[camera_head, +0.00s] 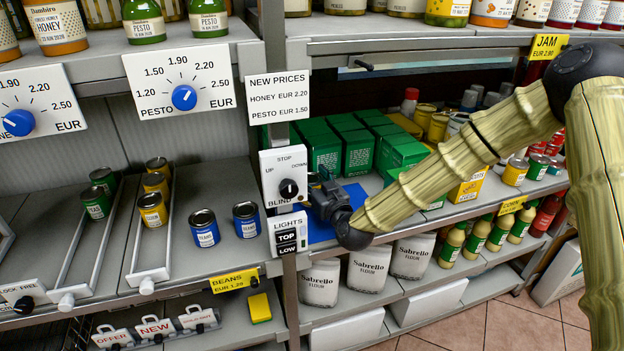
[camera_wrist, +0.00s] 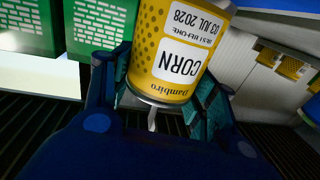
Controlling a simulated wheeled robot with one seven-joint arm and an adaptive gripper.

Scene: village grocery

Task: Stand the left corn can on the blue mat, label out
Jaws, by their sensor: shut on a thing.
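My gripper (camera_wrist: 165,105) is shut on a yellow corn can (camera_wrist: 178,50), with a finger on each side of it. The label faces the wrist camera, and its print reads upside down in that view. In the head view my gripper (camera_head: 322,198) is at the left end of the middle shelf, close to the switch panels, and I cannot make out the can there. The blue mat (camera_head: 354,194) shows partly behind my gripper and wrist on that shelf. I cannot tell whether the can touches the mat.
Green boxes (camera_head: 358,152) stand close behind the mat. The blind switch (camera_head: 283,176) and lights panel (camera_head: 288,232) are just left of my gripper. More cans (camera_head: 515,172) stand farther right above the corn tag (camera_head: 512,205). Flour bags (camera_head: 368,268) are on the shelf below.

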